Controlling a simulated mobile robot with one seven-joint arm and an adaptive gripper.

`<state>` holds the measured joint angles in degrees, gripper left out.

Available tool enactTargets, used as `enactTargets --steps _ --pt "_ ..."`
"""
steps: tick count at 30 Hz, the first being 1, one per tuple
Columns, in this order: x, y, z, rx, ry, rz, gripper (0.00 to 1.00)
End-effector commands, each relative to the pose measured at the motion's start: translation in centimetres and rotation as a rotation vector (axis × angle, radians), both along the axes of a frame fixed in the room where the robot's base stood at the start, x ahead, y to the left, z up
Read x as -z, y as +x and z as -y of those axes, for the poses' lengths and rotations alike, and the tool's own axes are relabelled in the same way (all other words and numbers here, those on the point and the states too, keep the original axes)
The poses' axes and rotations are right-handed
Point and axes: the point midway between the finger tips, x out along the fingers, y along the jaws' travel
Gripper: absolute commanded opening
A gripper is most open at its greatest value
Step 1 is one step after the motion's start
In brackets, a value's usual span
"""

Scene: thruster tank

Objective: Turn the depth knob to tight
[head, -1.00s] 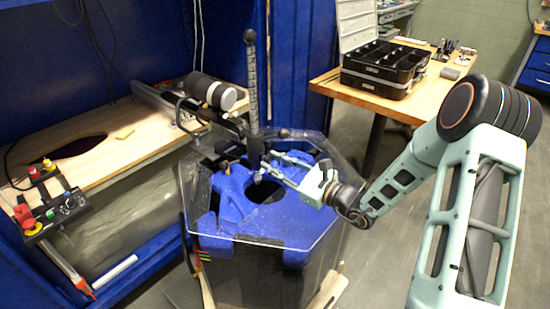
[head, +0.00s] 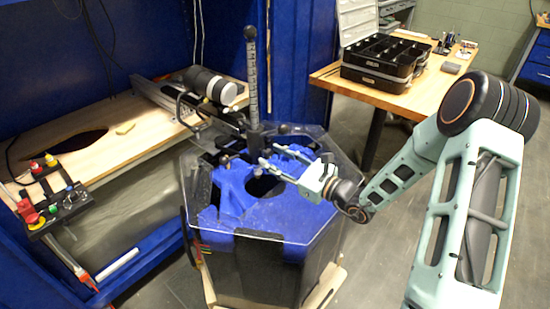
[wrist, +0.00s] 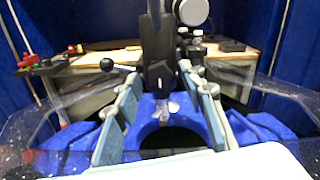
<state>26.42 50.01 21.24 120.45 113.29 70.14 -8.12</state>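The graduated post (head: 253,85) stands upright at the back of the tank, with a dark ball on top. In the wrist view its black clamp (wrist: 158,75) is straight ahead, with a small light winged knob (wrist: 166,107) low on it. A black ball-ended lever (wrist: 107,64) sticks out to the left. I cannot tell for certain which of these is the depth knob. My gripper (head: 270,157) is open over the tank, in front of the post. In the wrist view its fingers (wrist: 160,80) appear on both sides of the clamp; contact is not visible.
The tank has a clear lid (head: 225,228) over a blue insert (head: 300,215) with a dark opening. A wooden bench (head: 110,145) is at left, with a control box (head: 60,200) carrying a red button. A table with a black open case (head: 385,62) is at back right.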

Motion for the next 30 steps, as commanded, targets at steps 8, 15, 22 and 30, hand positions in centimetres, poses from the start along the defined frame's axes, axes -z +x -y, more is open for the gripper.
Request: enactTargets --steps 8,15,22,30 --pt "0.0 0.0 0.1 0.000 -0.001 0.001 0.40" --pt "0.0 -1.7 2.5 0.005 -0.001 0.000 0.40" --pt "-0.1 -4.8 6.4 0.004 -0.002 0.000 0.40" --pt "-0.1 -7.1 9.2 0.002 0.000 0.000 0.40"
